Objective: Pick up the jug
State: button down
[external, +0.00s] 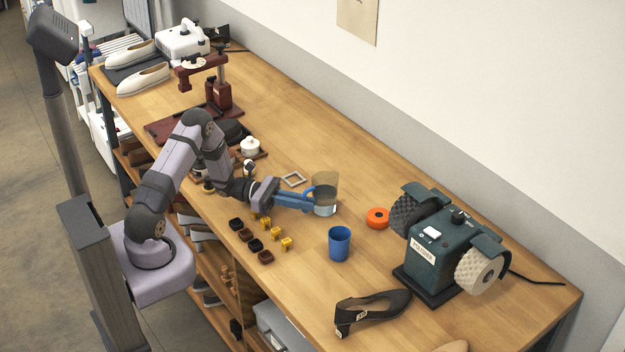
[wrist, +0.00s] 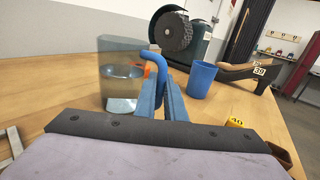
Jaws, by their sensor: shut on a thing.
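The jug (external: 325,188) is a clear, smoky container with a blue handle, standing on the wooden bench. It appears partly filled with clear liquid. In the wrist view the jug (wrist: 120,80) is upright at the left of the fingers, and its blue handle (wrist: 154,62) curves over to them. My gripper (external: 308,203) reaches in from the left at the handle side. Its blue fingers, also in the wrist view (wrist: 168,95), are shut on the handle. I cannot tell whether the jug's base is clear of the bench.
A blue cup (external: 339,244) stands just in front of the jug. An orange ring (external: 377,218) and a dark green polisher (external: 440,250) are to the right. A black heeled shoe (external: 372,311) lies nearer. Several small yellow tags (external: 276,232) sit close below my gripper.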

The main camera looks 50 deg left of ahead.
jog(key=shift+r, duration=0.2)
jog(key=shift+r+b, duration=0.75)
jog(key=shift+r, duration=4)
